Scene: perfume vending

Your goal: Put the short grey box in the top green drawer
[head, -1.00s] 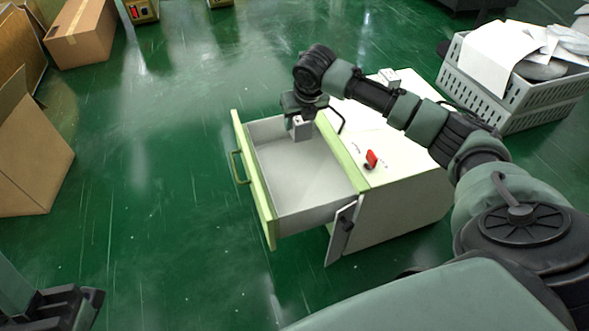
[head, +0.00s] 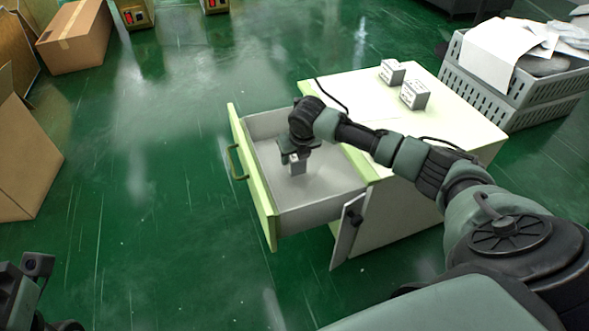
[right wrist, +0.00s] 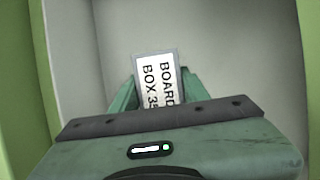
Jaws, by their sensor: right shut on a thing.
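The short grey box (head: 298,165) is held in my right gripper (head: 297,158), inside the open top green drawer (head: 262,185). In the right wrist view the box (right wrist: 157,82) shows a white label reading "BOARD BOX 35", between the two green fingers of my right gripper (right wrist: 155,88). The drawer's grey inside surrounds it there. I cannot tell whether the box touches the drawer floor. Part of my left gripper (head: 22,290) shows at the lower left edge; its fingers are not clear.
The cabinet top (head: 345,90) carries two other grey boxes, one at the back (head: 391,72) and one nearer (head: 414,95). A grey crate (head: 500,85) with papers stands to the right. Cardboard boxes (head: 75,38) stand at the left. An open lower door (head: 347,232) hangs at the cabinet's front.

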